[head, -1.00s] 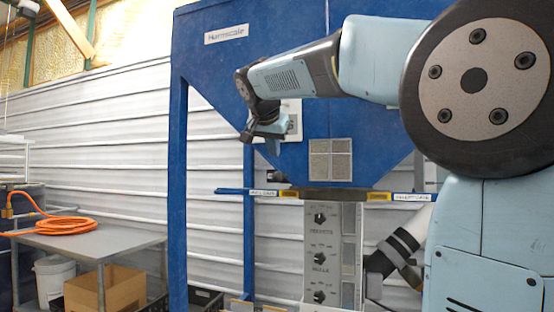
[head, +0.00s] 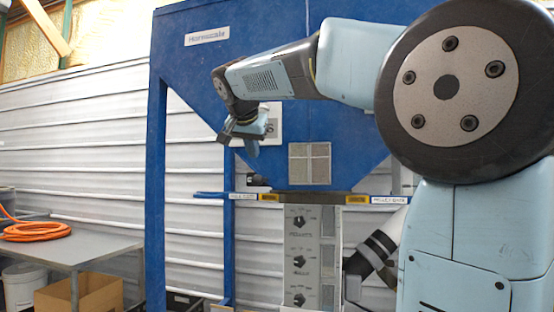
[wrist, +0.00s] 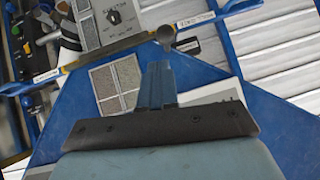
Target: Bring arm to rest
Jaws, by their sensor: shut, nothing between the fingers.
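My arm reaches leftward across the head view, in front of the blue hopper (head: 350,60). My gripper (head: 243,142) hangs at its end and points down, before the hopper's sloped lower part. In the wrist view my gripper (wrist: 158,82) shows its blue fingers together, with nothing between them. The fingertips look apart from the hopper's surface and the grey mesh panel (head: 310,163), though the exact gap is hard to tell.
A dial panel (head: 305,255) stands below the hopper, under a blue bar (head: 215,195) with labels. At left a grey table (head: 65,245) holds a coiled orange hose (head: 35,230). A cardboard box (head: 80,295) and a white bucket (head: 20,285) sit beneath.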

